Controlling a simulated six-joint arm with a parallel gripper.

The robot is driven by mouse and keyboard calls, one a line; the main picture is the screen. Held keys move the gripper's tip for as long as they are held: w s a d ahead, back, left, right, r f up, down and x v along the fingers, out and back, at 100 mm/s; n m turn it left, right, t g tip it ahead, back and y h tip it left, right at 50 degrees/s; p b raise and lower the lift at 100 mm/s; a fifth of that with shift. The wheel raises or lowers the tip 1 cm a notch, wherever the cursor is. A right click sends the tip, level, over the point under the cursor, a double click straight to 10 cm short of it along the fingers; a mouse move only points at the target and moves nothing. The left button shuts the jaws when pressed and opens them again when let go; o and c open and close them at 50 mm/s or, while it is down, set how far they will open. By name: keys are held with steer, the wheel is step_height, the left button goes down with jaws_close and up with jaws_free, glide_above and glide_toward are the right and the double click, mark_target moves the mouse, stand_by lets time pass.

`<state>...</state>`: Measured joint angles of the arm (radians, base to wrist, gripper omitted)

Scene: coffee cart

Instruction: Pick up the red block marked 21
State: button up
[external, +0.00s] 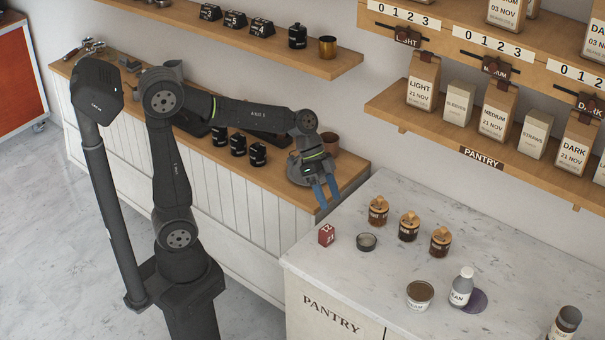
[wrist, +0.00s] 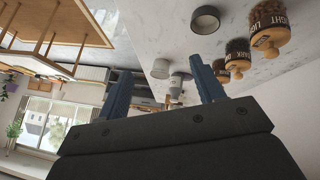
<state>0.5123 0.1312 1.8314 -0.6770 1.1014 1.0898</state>
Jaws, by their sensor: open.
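The red block marked 21 (external: 327,235) stands near the left corner of the white marble counter in the external view. I cannot make it out in the wrist view. My gripper (external: 328,203) has blue fingers, is open and empty, and hangs above and behind the block, near the end of the wooden counter. In the wrist view my gripper (wrist: 159,83) shows its two blue fingers spread apart with nothing between them.
A dark round dish (external: 367,242) sits just right of the block; it also shows in the wrist view (wrist: 205,19). Jars with wooden lids (external: 409,228) stand behind it. A bowl (external: 420,294) and a white bottle (external: 461,287) are further right. The marble counter's (external: 350,284) front left is clear.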

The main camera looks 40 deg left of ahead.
mark_target(326, 228)
steer(key=w+a+m+t+y, duration=0.1)
steer(key=a+m+y, duration=0.1)
steer(key=a+m, duration=0.3)
steer(key=shift+n, duration=0.5)
steer(key=x, duration=0.5)
steer(key=a+x, duration=0.1)
steer(key=x, duration=1)
steer(key=shift+w+f, duration=0.1)
steer(key=shift+f, duration=0.55)
steer(key=c, duration=1.1)
